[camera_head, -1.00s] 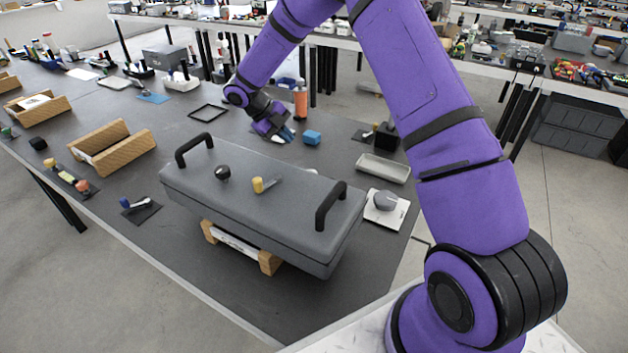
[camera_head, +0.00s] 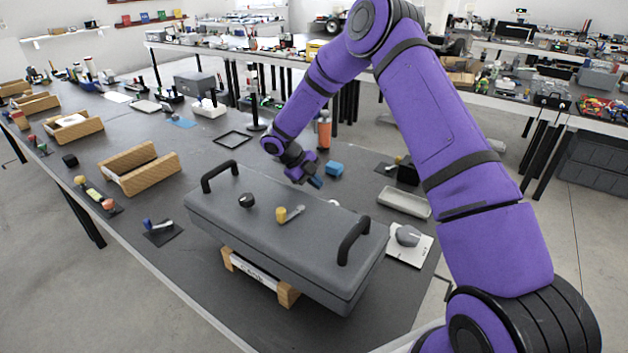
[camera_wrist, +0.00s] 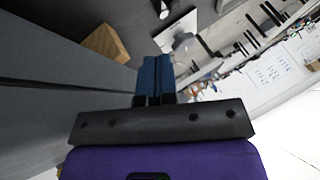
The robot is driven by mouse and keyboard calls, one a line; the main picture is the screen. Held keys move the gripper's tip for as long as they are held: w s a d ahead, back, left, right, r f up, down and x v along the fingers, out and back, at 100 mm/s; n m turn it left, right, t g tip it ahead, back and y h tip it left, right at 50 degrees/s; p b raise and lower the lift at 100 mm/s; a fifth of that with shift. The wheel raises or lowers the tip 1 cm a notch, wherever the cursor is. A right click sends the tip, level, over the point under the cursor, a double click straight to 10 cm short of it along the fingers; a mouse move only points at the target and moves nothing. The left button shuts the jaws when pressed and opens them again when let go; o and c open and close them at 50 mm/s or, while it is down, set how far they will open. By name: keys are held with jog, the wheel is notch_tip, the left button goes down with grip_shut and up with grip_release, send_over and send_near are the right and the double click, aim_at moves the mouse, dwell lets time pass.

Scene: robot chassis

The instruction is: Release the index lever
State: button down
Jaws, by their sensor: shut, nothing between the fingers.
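The grey chassis (camera_head: 290,255) rests tilted on a wooden cradle (camera_head: 287,294). On its top are a lever with a yellow knob and a short metal arm (camera_head: 283,215), and a round black knob (camera_head: 246,200). I cannot tell from the pictures which is the index lever. My gripper (camera_head: 316,182) is over the table behind the chassis's far edge, apart from both knobs. In the wrist view its blue fingers (camera_wrist: 153,78) are together and empty. The chassis side (camera_wrist: 60,65) fills the left there, and no lever shows.
Two black handles (camera_head: 219,176) (camera_head: 354,240) stand up from the chassis ends. A blue block (camera_head: 334,168) and an orange bottle (camera_head: 324,130) are near my gripper. A grey tray (camera_head: 404,202) and a white plate with a grey dial (camera_head: 408,236) lie to the right.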

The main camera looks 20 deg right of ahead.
jog(key=x, duration=1.5)
jog(key=shift+s+f, duration=0.1)
jog(key=shift+f, duration=0.15)
